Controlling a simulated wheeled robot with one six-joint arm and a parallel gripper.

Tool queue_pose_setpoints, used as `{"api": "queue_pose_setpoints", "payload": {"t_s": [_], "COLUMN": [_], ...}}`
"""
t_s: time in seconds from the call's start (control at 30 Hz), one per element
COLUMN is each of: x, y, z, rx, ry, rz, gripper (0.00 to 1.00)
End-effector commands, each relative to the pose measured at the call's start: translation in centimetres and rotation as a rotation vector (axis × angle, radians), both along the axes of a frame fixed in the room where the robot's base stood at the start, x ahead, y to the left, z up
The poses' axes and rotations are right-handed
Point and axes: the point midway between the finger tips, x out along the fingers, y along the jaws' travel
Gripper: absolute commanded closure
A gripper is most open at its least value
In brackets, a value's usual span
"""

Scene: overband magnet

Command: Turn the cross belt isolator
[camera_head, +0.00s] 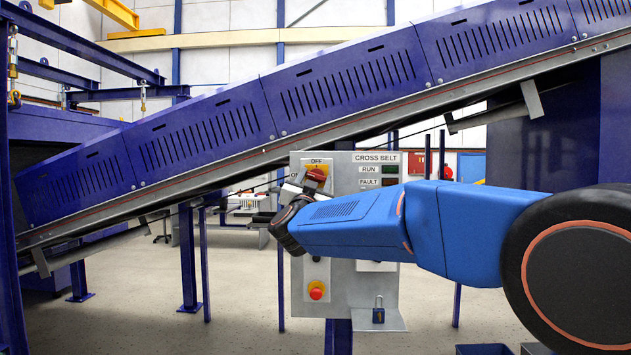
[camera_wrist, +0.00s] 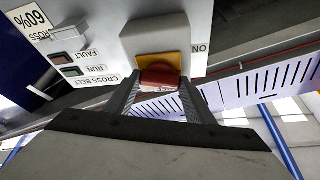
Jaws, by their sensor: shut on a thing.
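The cross belt isolator is a red handle (camera_head: 317,174) on a yellow plate (camera_head: 312,165), near the top left of a grey control panel (camera_head: 343,186). OFF is printed above the plate. In the wrist view, turned over, the red handle (camera_wrist: 160,76) sits between the two fingers of my gripper (camera_wrist: 160,90), against the yellow plate (camera_wrist: 158,61). ON is printed at the right of its housing there. My gripper is shut on the handle. In the head view my gripper and wrist partly hide the plate, so the exact angle of the handle is hard to tell.
A red push button (camera_head: 316,292) is below on the panel. A padlock (camera_head: 378,309) stands on the shelf (camera_head: 393,321) at its foot. RUN and FAULT lamps (camera_head: 390,175) are at upper right. A blue sloping conveyor (camera_head: 340,88) passes behind and above.

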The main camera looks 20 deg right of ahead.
Motion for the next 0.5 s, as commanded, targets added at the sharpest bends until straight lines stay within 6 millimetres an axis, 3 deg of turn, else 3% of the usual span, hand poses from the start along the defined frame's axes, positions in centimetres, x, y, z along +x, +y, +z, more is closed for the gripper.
{"api": "queue_pose_setpoints", "payload": {"t_s": [0.5], "x": [0.08], "y": [0.30], "z": [0.22], "rx": [0.470], "ry": [-0.153], "rz": [0.000], "gripper": [0.74]}}
